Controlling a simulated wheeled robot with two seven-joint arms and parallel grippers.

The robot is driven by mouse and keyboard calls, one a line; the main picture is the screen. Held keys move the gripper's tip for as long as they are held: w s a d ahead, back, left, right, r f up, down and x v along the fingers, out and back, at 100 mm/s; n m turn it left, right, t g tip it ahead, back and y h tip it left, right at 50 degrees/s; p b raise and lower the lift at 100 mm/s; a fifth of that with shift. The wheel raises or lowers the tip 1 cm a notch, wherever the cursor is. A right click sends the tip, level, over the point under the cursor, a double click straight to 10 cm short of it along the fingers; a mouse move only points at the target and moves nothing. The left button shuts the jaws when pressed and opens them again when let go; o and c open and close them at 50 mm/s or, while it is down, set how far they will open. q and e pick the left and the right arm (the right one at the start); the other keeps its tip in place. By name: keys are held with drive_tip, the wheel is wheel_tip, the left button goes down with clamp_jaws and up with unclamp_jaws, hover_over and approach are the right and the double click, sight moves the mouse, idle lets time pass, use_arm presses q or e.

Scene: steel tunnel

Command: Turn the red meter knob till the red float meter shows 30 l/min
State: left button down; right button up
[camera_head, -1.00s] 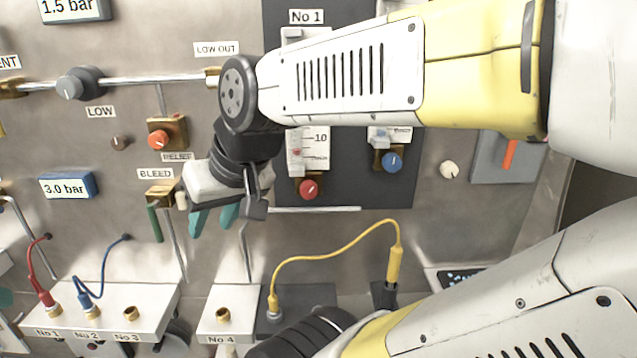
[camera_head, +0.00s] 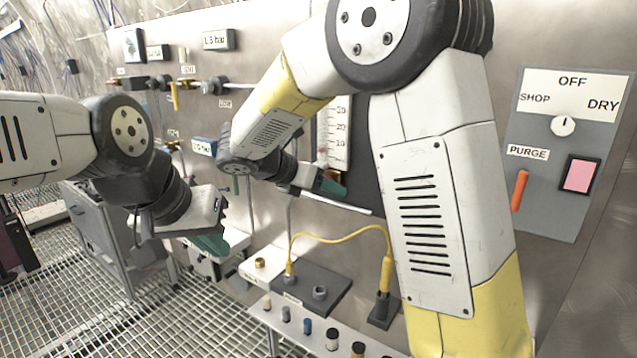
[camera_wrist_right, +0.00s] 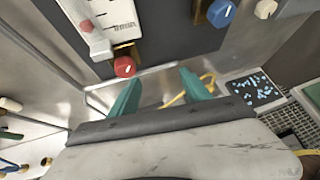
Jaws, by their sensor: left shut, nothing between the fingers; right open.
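The red float meter (camera_head: 337,130) shows in the head view as a white scale marked 30, 20 and 10, partly behind my right arm. Its lower scale also shows in the right wrist view (camera_wrist_right: 112,14). The red meter knob (camera_wrist_right: 124,67) is below it on a brass block, near the left fingertip; the head view does not show it. My right gripper (camera_wrist_right: 160,84) is open, its teal fingers apart with nothing between them; in the head view it is below the scale. My left gripper (camera_head: 215,243) is shut and empty, away from the panel. The float reading is unclear.
A blue knob (camera_wrist_right: 221,12) is right of the red one. A thin pale rail (camera_head: 340,205) crosses below the meter. A yellow hose (camera_head: 340,233) loops above the bench. A purge panel (camera_head: 565,150) is at the right.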

drive_tip(key=w+a+n+t+h, duration=0.1)
drive_tip(key=w+a+n+t, duration=0.1)
drive_tip(key=a+n, duration=0.25)
drive_tip(key=w+x, duration=0.1)
drive_tip(key=x, duration=0.6)
drive_tip(key=shift+a+r+t, duration=0.3)
drive_tip(key=shift+a, duration=0.05)
drive_tip(key=shift+m, duration=0.25)
drive_tip(key=shift+c, duration=0.5)
clamp_jaws()
